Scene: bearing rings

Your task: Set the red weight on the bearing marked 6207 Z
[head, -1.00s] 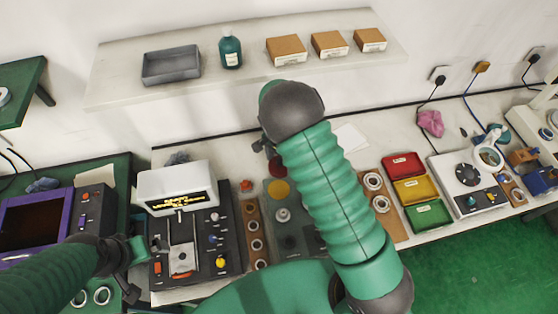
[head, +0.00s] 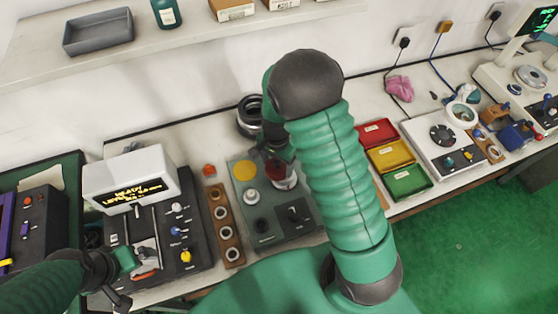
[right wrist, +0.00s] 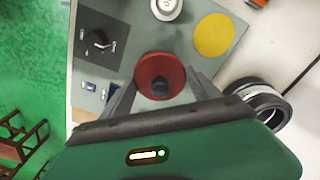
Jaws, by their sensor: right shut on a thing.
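The red weight (right wrist: 147,68), round with a dark middle, is between the fingers of my right gripper (right wrist: 160,92). In the head view the red weight (head: 275,172) is over the grey-green panel (head: 266,224), right of its yellow disc. Something silvery (head: 289,183) shows just beside and below it; I cannot tell whether they touch. Several bearing rings (head: 227,233) sit in a brown holder left of the panel. No 6207 Z marking is readable. My left gripper (head: 128,280) is at the black console; its fingertips are unclear.
Large dark rings (head: 250,116) stand behind the panel, close to my right gripper. A console with a lit display (head: 135,190) is at left. Red, yellow and green trays (head: 390,157) and a white dial device (head: 442,140) are at right.

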